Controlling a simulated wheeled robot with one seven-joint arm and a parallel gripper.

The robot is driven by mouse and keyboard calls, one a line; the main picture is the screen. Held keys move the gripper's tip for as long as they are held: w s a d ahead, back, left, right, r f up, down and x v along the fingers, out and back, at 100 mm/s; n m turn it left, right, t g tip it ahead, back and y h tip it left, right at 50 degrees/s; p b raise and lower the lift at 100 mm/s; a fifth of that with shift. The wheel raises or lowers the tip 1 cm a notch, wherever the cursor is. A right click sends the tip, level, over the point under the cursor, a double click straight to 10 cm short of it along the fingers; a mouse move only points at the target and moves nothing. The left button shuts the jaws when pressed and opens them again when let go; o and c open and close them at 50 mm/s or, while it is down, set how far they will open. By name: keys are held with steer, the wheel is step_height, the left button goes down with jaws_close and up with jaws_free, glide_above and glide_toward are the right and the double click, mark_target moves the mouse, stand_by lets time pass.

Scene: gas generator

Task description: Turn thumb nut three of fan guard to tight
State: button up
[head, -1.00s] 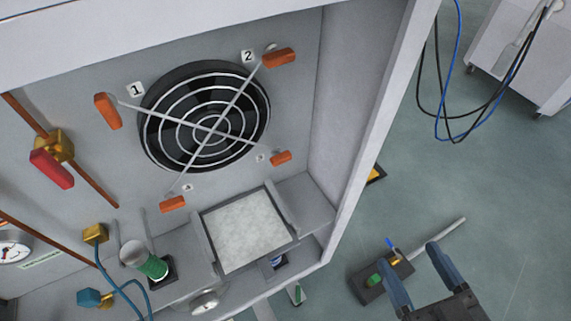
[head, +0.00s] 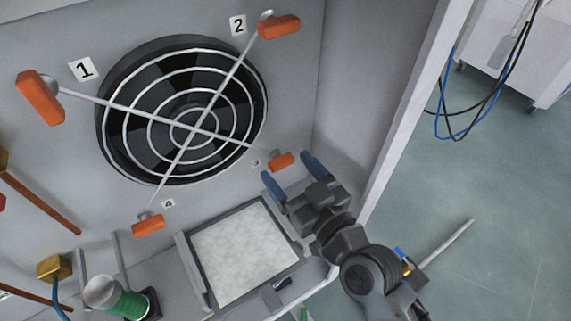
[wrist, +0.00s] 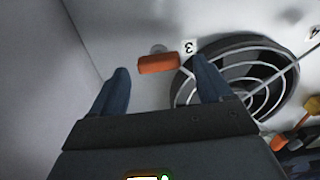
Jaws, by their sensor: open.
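The fan guard (head: 188,126) is a round wire grille with crossed arms on the cabinet's back wall, with an orange thumb nut at each arm end. Thumb nut three (head: 282,161) is at its lower right. In the wrist view the orange nut (wrist: 158,64) lies roughly level, beside the label 3 (wrist: 188,47). My gripper (head: 288,167) is open and empty, its blue fingers pointing at the nut. In the wrist view the nut shows between and beyond the fingertips (wrist: 160,66); it looks untouched, though the remaining gap is hard to judge.
Thumb nuts one (head: 41,97), two (head: 279,27) and four (head: 148,225) sit at the other arm ends. A framed pale filter panel (head: 243,252) lies below the fan, close to my gripper. The cabinet's right side wall (head: 375,90) stands close to my arm.

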steer(key=shift+x, duration=1)
steer(key=shift+c, duration=0.4)
steer(key=c, duration=1)
steer(key=shift+o, duration=0.2)
